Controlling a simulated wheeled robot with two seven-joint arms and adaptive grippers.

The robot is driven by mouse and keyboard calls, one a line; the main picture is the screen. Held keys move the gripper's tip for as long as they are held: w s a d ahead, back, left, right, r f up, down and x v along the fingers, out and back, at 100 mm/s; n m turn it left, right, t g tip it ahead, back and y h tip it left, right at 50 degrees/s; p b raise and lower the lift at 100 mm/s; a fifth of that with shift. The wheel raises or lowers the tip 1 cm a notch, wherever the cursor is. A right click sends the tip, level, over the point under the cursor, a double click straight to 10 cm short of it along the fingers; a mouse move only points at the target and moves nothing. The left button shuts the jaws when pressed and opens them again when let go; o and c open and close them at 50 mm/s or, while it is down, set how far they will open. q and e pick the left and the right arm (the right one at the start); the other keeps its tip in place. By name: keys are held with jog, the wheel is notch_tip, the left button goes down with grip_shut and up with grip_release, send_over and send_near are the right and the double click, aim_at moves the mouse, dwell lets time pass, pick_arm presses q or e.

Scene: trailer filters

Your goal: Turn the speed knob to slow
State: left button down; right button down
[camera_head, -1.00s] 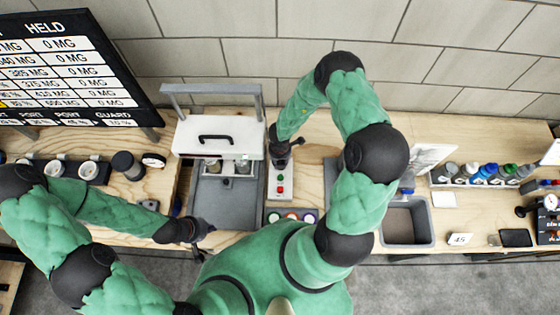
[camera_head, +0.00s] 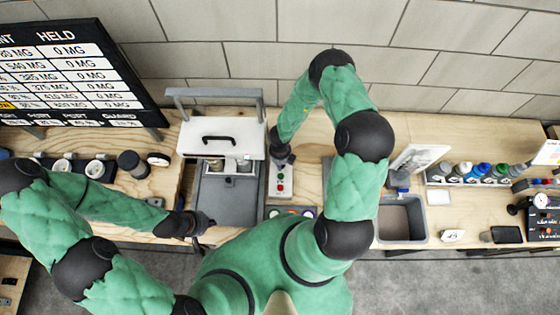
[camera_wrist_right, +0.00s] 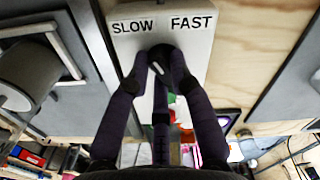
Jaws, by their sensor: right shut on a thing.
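The control panel (camera_wrist_right: 190,30) is pale, with the words SLOW on the left and FAST on the right in the right wrist view. The dark speed knob (camera_wrist_right: 160,60) sits just below and between these words; a white mark shows on it. My right gripper (camera_wrist_right: 160,66) is shut on the knob, with its dark fingers around it. In the head view the same panel (camera_head: 279,190) stands on the bench, its upper part hidden by my right gripper (camera_head: 283,160). My left gripper (camera_head: 207,221) is at the front of the grey machine; its fingers are too small to judge.
The grey machine (camera_head: 226,207) with a white lid (camera_head: 218,136) stands left of the panel. A grey sink-like bin (camera_head: 400,220) and a rack of bottles (camera_head: 470,181) are to the right. Cups and a black jar (camera_head: 131,164) stand at left.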

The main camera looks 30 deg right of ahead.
jog(key=shift+n+p, duration=0.35)
jog(key=shift+n, duration=0.75)
jog(key=c, duration=1.1)
grip_release()
